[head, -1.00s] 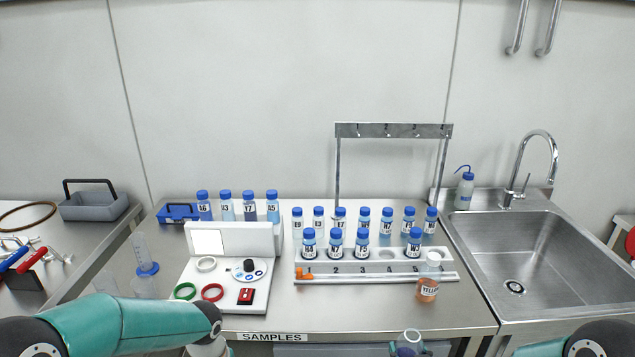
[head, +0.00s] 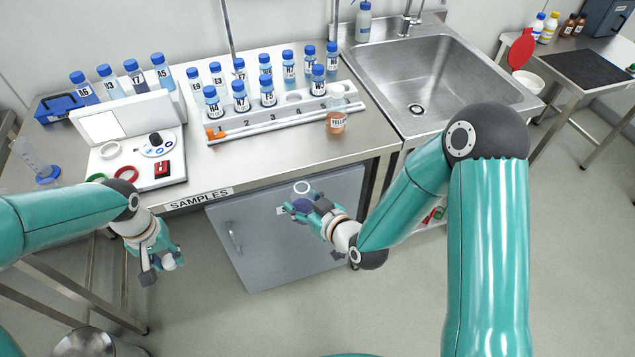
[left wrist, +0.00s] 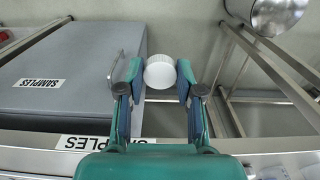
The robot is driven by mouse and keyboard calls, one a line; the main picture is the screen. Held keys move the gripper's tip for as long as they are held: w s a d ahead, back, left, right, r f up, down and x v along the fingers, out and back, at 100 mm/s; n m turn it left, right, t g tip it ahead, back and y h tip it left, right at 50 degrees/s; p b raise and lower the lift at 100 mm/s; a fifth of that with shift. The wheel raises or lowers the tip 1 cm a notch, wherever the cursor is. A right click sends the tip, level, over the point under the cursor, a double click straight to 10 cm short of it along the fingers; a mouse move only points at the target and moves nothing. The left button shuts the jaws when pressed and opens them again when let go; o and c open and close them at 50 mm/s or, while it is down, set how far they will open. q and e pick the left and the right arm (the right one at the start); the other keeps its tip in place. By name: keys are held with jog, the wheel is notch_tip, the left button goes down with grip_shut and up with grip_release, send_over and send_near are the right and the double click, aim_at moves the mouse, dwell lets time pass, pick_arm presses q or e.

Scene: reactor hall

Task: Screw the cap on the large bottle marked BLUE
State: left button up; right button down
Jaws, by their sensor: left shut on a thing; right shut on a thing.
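My left gripper (head: 162,268) is shut on a round white cap (left wrist: 160,72), with the cap's ribbed side and pale face showing between the fingers in the left wrist view. In the head view the cap (head: 169,262) is small and partly covered by the fingers. My right gripper (head: 307,206) is shut on a clear bottle (head: 302,188) with dark blue contents, held in front of the bench. Its round mouth looks open. No marking on it can be read from here. The cap and bottle are well apart, the cap to the left and lower in the picture.
A rack (head: 290,113) of blue-capped vials and a white sample device (head: 135,165) stand behind the SAMPLES edge. The sink (head: 430,70) is at right. A metal bin (head: 100,342) stands on the floor. Between the grippers is free air.

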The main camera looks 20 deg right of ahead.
jog(key=s+a+n+g+y, duration=0.2)
jog(key=s+a+n+y, duration=0.2)
jog(key=a, duration=0.4)
jog(key=shift+s+f, duration=0.4)
jog(key=shift+f, duration=0.05)
pick_arm(q)
jog(key=shift+s+a+m, duration=0.15)
jog(key=shift+s+m, duration=0.25)
jog(key=shift+s+a+r+m, duration=0.15)
jog(key=shift+a+r+m, duration=0.1)
jog(key=shift+m, duration=0.15)
jog(key=r, duration=0.1)
jog(key=r+m, duration=0.1)
jog(key=w+r+m, duration=0.1)
jog(key=shift+d, duration=0.4)
jog(key=d+r+m, duration=0.2)
jog(key=d+r, duration=0.2)
jog(key=d, duration=0.4)
jog(key=d+r+m, duration=0.2)
jog(key=d+r, duration=0.3)
jog(key=d, duration=0.3)
jog(key=s+d+r+m, duration=0.1)
jog(key=d+r+m, duration=0.2)
jog(key=d, duration=0.5)
jog(key=shift+r, duration=0.85)
jog(key=shift+s+f, duration=0.1)
